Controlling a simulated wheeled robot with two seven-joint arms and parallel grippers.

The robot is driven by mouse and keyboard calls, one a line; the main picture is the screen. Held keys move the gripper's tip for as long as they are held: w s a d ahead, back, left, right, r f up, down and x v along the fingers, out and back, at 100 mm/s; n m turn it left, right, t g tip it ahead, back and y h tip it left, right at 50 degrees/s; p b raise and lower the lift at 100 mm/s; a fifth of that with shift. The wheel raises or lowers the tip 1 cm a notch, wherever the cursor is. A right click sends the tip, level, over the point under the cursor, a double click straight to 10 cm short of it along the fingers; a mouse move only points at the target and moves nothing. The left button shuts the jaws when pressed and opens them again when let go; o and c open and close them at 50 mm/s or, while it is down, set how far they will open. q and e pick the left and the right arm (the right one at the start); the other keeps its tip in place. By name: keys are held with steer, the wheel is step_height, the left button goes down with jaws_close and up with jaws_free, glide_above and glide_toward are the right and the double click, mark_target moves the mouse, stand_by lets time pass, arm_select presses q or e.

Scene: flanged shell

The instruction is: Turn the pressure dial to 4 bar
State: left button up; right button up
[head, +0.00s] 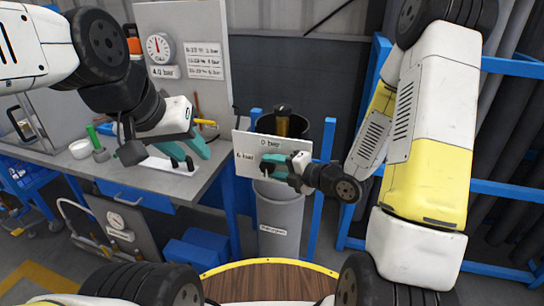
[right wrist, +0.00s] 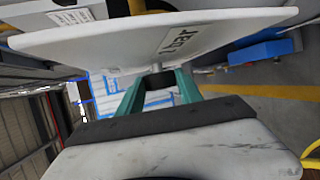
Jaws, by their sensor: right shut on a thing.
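The pressure dial's white panel (head: 242,170) stands in the middle of the head view, marked "0 bar" at its top and what looks like "6 bar" at its left. My right gripper (head: 268,165) is in front of it, shut on the dial's knob, which the fingers mostly hide. In the right wrist view the teal fingers (right wrist: 160,88) meet a small grey stem (right wrist: 157,67) at the panel's face (right wrist: 110,42); part of a "bar" mark shows. The dial's setting cannot be read. My left gripper (head: 188,151) is open and empty above the workbench.
A gauge (head: 159,48) with a red needle and a "4.0 bar" label hangs on a white board. The workbench (head: 60,158) is at the left, with a white bowl (head: 80,149). A grey bin (head: 280,215) stands below the panel. Blue racks (head: 505,190) are at the right.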

stand_by(0.4)
steer(key=o, duration=1.4)
steer(key=shift+f, duration=0.1)
steer(key=shift+c, duration=0.2)
